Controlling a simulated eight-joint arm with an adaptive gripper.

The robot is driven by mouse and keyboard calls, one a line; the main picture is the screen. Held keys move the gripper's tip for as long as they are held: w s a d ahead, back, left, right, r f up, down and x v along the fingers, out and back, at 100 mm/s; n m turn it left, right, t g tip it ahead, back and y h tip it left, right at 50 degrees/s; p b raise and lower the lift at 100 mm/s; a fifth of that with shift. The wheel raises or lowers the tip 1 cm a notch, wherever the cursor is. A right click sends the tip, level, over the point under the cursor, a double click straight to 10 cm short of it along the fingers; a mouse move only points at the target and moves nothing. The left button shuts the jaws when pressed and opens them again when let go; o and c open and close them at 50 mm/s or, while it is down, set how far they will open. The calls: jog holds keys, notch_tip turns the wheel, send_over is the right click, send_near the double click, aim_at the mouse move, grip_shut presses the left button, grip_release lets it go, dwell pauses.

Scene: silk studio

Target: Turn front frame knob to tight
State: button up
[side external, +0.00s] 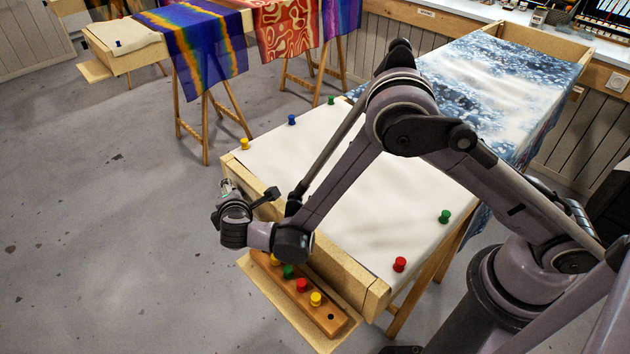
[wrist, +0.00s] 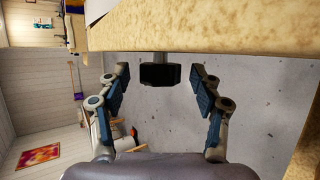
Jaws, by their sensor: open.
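A black, blocky knob (wrist: 160,75) shows in the wrist view on a short grey stem under the pale wooden edge of the frame (wrist: 200,38). My gripper (wrist: 160,80) is open, with one finger to the left and one to the right of the knob. Clear gaps show on both sides, and neither finger touches it. I cannot tell how deep the knob sits between the fingertips. In the side external view my gripper (side external: 228,188) is low beside the left end of the wooden frame (side external: 345,275). I cannot make out the knob there with certainty.
White cloth (side external: 400,215) covers the near frame, with coloured pins along its edges. A wooden rack (side external: 322,315) with several coloured pegs lies beside the frame, just below my wrist. Patterned silks (side external: 205,45) hang behind. The grey floor (side external: 90,200) at left is clear.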

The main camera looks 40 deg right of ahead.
jog(key=v, duration=1.1)
jog(key=shift+s+a+r, duration=0.1)
jog(key=w+r+n+g, duration=0.2)
jog(key=w+r+g, duration=0.2)
jog(key=w+g, duration=0.4)
jog(key=shift+y, duration=0.3)
jog(key=x, duration=1)
jog(key=shift+s+f, duration=0.1)
jog(key=shift+f, duration=0.15)
jog(key=c, duration=1.1)
